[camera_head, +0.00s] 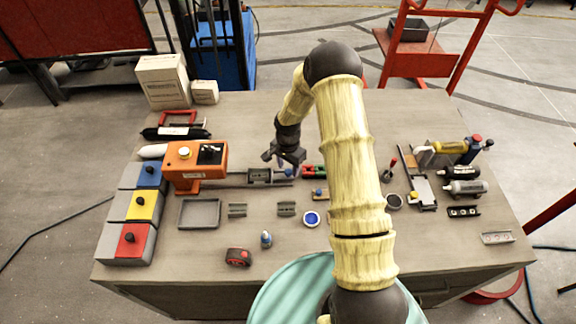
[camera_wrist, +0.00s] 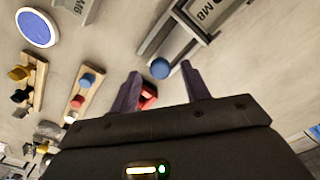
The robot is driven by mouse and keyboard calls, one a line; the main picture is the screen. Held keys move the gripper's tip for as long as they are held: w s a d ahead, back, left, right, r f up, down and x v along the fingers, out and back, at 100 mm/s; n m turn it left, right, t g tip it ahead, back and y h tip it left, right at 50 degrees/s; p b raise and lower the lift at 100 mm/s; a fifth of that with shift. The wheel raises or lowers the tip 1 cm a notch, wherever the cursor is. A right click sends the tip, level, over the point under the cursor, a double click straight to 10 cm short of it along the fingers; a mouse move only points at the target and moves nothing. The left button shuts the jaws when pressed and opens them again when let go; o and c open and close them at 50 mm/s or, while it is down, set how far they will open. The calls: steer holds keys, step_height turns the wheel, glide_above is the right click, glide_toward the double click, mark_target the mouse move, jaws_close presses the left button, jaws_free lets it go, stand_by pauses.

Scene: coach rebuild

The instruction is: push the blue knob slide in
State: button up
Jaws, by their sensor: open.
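The blue knob (camera_wrist: 160,68) sits at the near end of a grey channel-shaped slide rail (camera_wrist: 188,30) marked M8 in the wrist view. In the head view the blue knob (camera_head: 289,172) shows at the right end of the grey slide (camera_head: 262,176), right of the orange machine (camera_head: 190,165). My gripper (camera_head: 287,164) is open and empty, above the knob end of the slide. In the wrist view the knob appears between the two dark fingertips; I cannot tell whether they touch it.
A red and green part (camera_head: 314,171) lies just right of my gripper. A wooden strip with blue and red knobs (camera_wrist: 80,95) and a blue round dish (camera_wrist: 38,28) lie nearby. A grey tray (camera_head: 199,226) is at the left. The table front is partly clear.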

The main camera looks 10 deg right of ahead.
steer(key=shift+f, duration=0.7)
